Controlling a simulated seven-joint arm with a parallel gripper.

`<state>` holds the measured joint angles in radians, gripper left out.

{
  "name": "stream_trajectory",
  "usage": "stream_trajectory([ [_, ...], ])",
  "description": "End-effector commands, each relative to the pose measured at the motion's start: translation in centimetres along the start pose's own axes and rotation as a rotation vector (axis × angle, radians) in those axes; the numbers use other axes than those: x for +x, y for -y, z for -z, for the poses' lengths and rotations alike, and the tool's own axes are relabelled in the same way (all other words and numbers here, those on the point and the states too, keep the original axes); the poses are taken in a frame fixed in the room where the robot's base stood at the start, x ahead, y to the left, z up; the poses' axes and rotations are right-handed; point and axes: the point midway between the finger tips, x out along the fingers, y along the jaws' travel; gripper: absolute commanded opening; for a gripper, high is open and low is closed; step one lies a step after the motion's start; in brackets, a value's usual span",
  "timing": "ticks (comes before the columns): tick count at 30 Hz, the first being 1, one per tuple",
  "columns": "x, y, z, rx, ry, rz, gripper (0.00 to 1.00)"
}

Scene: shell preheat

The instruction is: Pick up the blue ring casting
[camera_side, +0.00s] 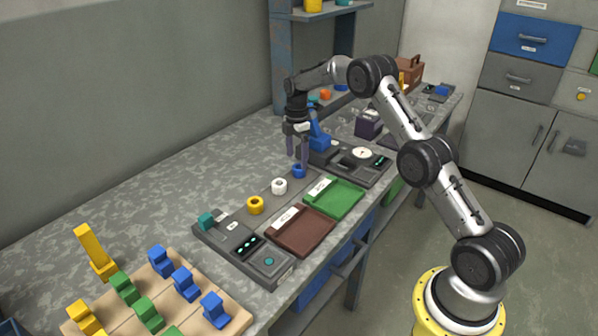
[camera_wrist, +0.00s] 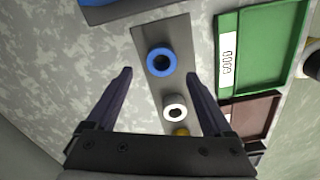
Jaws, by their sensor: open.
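The blue ring casting (camera_side: 299,171) lies at the far end of a grey strip (camera_side: 241,223) on the bench, in a row with a white ring (camera_side: 280,186) and a yellow ring (camera_side: 255,205). In the wrist view the blue ring (camera_wrist: 150,61) shows whole, with its dark hole facing me. My gripper (camera_side: 298,155) points down over the blue ring. In the wrist view my gripper (camera_wrist: 160,74) is open and empty, with one finger to each side of the row. The height gap to the ring is hard to judge.
A green tray (camera_side: 350,190) and a brown tray (camera_side: 303,247) lie right of the strip. A dark device with a dial (camera_side: 362,153) and a blue part (camera_side: 319,136) stand just beyond. Another device (camera_side: 243,251) and a wooden board with coloured blocks (camera_side: 215,321) are nearer.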

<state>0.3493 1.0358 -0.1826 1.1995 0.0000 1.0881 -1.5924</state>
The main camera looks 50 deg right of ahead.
Motion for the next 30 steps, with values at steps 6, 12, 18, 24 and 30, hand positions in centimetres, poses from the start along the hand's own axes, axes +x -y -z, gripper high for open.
stream_trajectory([
  [6,3.0,0.2,-0.5,-0.001,0.000,0.002,0.86],
  [12,3.5,0.2,-0.4,-0.001,0.000,0.000,0.86],
  [18,3.5,0.2,-0.4,-0.001,0.000,0.000,0.71],
  [24,3.5,0.2,-0.4,-0.001,0.000,0.001,0.35],
  [30,3.5,0.2,-0.4,-0.001,0.000,0.001,0.00],
])
